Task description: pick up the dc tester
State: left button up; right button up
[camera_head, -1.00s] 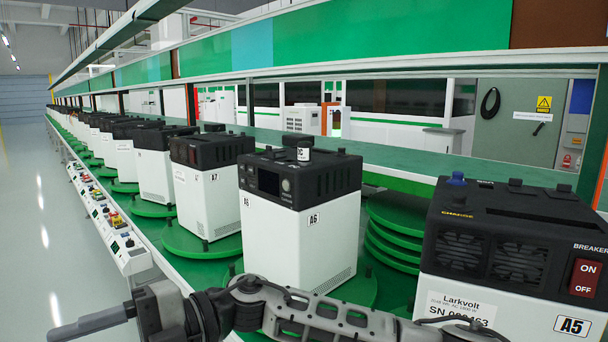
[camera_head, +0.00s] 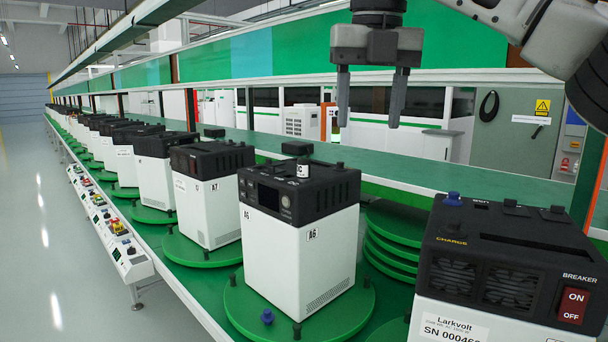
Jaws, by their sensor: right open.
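A small black-topped piece with a white label reading something like "DC" (camera_head: 303,168) stands upright on the black top of the unit marked A6 (camera_head: 300,245). It looks like the dc tester, though the lettering is too small to be sure. My right gripper (camera_head: 369,121) hangs at the top, its two fingers pointing down and apart, with nothing between them. In the picture it is above and to the right of the labelled piece, and clear of it. My left gripper is not in view.
The A6 unit stands on a green turntable (camera_head: 354,310). A similar unit with a red breaker switch (camera_head: 500,255) is at the right front. More units (camera_head: 212,205) line up to the left. Stacked green discs (camera_head: 391,250) sit behind A6. A green shelf (camera_head: 420,165) runs behind.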

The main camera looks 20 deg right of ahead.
aim_at(303, 165)
jog(key=i, duration=1)
